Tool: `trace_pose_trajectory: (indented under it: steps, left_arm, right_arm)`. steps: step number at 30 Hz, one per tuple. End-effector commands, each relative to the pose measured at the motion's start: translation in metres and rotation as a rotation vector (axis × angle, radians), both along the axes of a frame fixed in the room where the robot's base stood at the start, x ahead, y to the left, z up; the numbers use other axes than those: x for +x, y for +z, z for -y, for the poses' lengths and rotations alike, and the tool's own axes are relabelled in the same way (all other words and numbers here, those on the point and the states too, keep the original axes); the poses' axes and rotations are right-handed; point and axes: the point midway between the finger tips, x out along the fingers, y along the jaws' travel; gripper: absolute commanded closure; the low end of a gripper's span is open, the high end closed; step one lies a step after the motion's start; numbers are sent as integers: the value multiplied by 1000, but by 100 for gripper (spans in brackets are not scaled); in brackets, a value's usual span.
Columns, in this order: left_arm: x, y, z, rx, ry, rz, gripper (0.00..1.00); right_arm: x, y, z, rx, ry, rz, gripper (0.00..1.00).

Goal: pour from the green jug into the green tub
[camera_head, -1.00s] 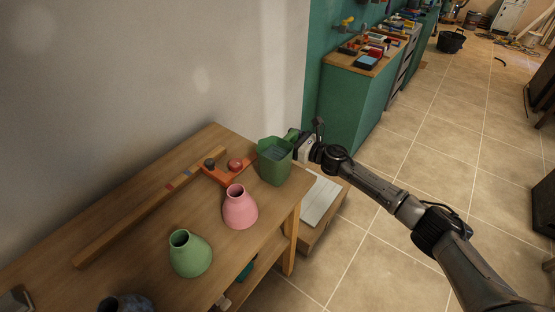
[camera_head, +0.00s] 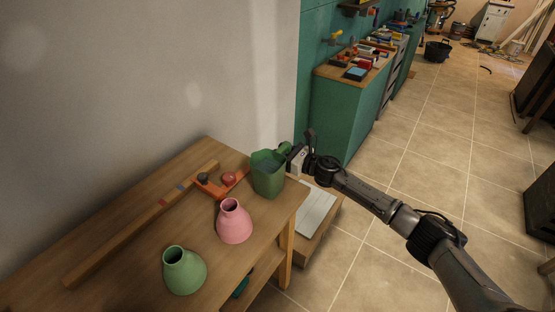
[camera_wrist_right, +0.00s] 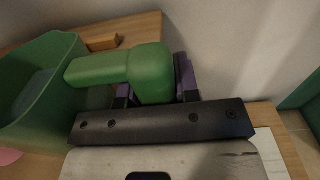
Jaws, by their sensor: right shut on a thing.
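The green jug (camera_head: 267,175) is upright at the far right end of the wooden table; I cannot tell whether its base touches the top. My right gripper (camera_head: 291,155) is shut on its handle from the right. In the right wrist view, the handle (camera_wrist_right: 105,68) sits between the fingers and the jug's open body (camera_wrist_right: 40,110) is at the left. A green narrow-necked vessel (camera_head: 186,274) stands upright at the front of the table. I see no other clear tub; a small teal thing (camera_head: 241,286) under the tabletop is mostly hidden. My left gripper is out of view.
A pink narrow-necked vessel (camera_head: 234,224) stands between the jug and the green vessel. An orange piece with knobs (camera_head: 222,184) and a long wooden bar (camera_head: 140,226) lie behind, near the wall. The tiled floor is open at right.

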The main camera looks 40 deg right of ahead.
Motion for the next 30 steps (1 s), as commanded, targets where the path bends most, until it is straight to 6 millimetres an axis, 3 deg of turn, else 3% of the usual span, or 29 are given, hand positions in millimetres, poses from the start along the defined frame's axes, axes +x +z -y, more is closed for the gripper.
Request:
trace_pose_trajectory:
  steps: [11, 24, 30]
  left_arm:
    - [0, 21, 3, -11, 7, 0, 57]
    - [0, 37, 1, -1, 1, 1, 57]
    - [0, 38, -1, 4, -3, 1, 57]
  right_arm:
    - [-2, 48, 1, -3, 0, 3, 100]
    - [-84, 90, 9, -2, 0, 0, 100]
    - [-105, 103, 11, 0, -1, 0, 100]
